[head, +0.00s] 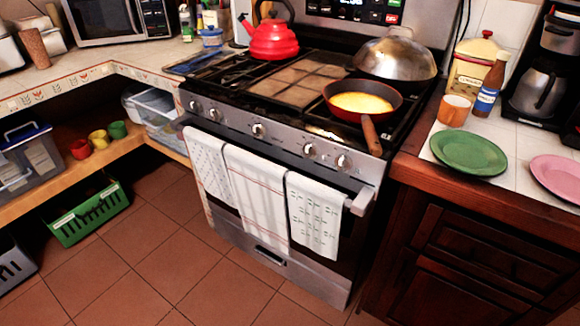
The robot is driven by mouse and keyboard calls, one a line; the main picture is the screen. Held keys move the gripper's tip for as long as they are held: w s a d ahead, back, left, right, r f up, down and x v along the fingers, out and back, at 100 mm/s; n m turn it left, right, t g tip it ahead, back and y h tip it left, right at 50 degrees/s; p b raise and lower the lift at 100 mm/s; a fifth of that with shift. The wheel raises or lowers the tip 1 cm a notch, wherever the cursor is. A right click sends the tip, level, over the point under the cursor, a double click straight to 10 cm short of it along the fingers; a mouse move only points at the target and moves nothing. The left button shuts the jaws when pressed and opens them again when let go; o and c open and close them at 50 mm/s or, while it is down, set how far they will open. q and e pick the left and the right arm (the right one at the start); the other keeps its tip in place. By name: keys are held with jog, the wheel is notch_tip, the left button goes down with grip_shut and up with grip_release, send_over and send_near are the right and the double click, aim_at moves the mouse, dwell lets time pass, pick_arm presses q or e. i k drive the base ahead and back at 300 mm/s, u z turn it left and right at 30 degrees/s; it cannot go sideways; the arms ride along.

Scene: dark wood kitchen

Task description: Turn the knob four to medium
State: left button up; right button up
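The stove (240,160) stands in the middle of the head view, with several round silver knobs in a row along its front panel. From left to right these are a far-left knob (195,106), the one beside it (215,114), a middle knob (258,131), one right of the middle (309,151) and a far-right knob (344,162). No numbers are readable on them, and their settings are too small to tell. Neither of my grippers is in view.
A red pan (388,94) with yellow food sits at the front right burner, its wooden handle (371,135) jutting over the front edge near the right knobs. Towels (258,195) hang on the oven handle below the knobs. The tiled floor (160,265) before the stove is clear.

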aim_at(343, 162)
jog(key=u, duration=1.75)
jog(key=i, duration=2.3)
jog(key=z, duration=2.9)
